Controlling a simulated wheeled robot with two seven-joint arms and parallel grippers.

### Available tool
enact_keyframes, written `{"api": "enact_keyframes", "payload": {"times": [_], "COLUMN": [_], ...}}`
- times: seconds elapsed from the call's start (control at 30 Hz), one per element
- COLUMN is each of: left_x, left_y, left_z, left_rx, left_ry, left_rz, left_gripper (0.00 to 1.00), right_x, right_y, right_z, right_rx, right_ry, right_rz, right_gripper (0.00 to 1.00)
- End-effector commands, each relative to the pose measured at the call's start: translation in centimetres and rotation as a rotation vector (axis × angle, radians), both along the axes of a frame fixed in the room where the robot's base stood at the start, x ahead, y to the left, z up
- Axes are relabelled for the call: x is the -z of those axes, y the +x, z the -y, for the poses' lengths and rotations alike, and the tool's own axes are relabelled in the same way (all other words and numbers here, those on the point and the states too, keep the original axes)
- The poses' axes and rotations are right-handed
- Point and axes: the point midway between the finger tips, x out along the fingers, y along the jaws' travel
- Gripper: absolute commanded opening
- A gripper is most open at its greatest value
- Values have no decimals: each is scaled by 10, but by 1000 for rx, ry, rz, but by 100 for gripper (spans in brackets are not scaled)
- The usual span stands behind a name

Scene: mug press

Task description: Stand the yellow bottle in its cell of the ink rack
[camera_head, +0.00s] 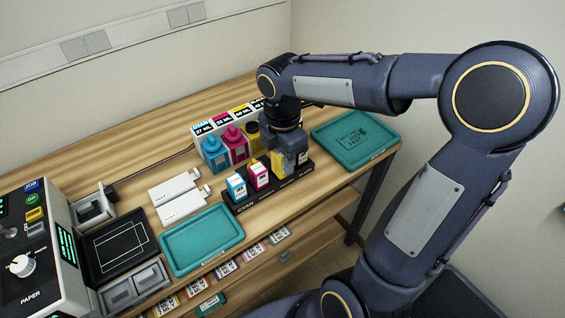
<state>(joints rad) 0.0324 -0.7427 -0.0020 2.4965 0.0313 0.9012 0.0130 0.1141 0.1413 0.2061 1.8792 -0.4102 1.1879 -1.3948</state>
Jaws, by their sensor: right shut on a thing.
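The ink rack (197,137) stands towards the back of the wooden table, with colour labels along its back. A cyan bottle (214,154) and a magenta bottle (236,146) stand in it. The yellow bottle (252,137) shows to the right of the magenta one, upright, in line with the third label; its top looks dark. I cannot tell whether its base rests in the cell. My right gripper (284,143) is just right of it, low over the table and shut on it; the fingertips are largely hidden by the gripper body. My left gripper is not in view.
A black cartridge holder (241,207) with cyan, magenta and yellow cartridges stands in front, close under my right gripper. Teal trays lie at right (386,155) and front (170,260). A press machine (35,260) is at far left.

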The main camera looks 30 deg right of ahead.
Motion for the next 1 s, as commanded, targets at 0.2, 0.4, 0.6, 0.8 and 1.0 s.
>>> {"api": "enact_keyframes", "payload": {"times": [0.2, 0.4, 0.6, 0.8, 1.0], "left_x": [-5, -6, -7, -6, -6], "left_y": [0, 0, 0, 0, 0], "left_z": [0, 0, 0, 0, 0], "left_rx": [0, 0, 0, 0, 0], "left_ry": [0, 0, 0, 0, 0], "left_rz": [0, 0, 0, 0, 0], "left_gripper": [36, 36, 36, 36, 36], "right_x": [36, 60, 71, 99, 101], "right_y": [41, 60, 68, 68, 68], "right_z": [19, 28, 31, 31, 31], "right_rx": [2, 2, 2, 1, 2], "right_ry": [2, 0, 1, 0, 0], "right_rz": [-6, -2, -1, -2, 1], "right_gripper": [9, 9, 9, 9, 9]}}
